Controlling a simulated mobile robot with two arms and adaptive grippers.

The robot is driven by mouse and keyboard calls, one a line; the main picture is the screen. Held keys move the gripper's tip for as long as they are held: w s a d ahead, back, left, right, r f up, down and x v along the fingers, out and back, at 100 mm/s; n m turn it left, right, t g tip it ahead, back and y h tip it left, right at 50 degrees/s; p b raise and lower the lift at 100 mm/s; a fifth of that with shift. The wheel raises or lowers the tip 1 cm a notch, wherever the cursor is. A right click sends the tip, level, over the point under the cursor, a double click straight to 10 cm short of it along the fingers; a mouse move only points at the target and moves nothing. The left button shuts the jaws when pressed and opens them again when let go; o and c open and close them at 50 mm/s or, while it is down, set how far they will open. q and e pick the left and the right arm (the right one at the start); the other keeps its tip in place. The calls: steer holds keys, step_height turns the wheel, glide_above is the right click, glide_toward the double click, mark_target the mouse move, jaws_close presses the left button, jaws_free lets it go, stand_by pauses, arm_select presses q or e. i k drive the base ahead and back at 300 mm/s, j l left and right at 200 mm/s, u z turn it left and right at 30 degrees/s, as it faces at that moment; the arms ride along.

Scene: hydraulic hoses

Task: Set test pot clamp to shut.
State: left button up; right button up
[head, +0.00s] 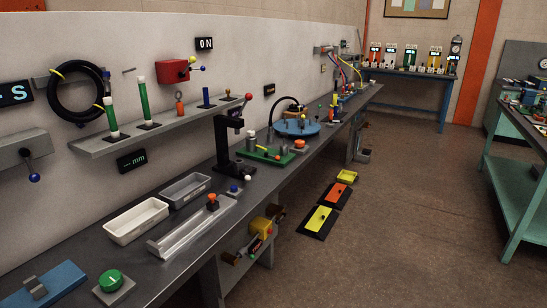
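Neither of my grippers shows in the head view. No thing carries a readable test pot clamp label, so I cannot tell which one it is. A long silver trough (190,228) on the bench has an orange-topped knob (212,199) at its far end. A black upright press-like stand (222,143) with a red ball handle (270,89) stands behind it. A green base plate (268,155) with small fittings and a blue round plate (296,128) with several posts lie farther along. Whether any clamp is open or shut is too small to tell.
The long grey bench (120,262) runs along the left wall. A white bin (136,220), a grey bin (186,190) and a green button (110,281) sit on it. A teal table (520,190) stands right; the floor between is mostly clear.

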mark_target(278, 158)
steer(key=i+l+u, duration=0.1)
steer(key=u, duration=0.95)
steer(key=i+l+u, duration=0.1)
steer(key=l+u, duration=0.35)
steer(key=l, duration=0.35)
steer(key=l+u, duration=0.45)
steer(key=l, duration=0.35)
steer(key=k+l+u, duration=0.1)
steer(key=l+u, duration=0.35)
steer(key=l, duration=0.35)
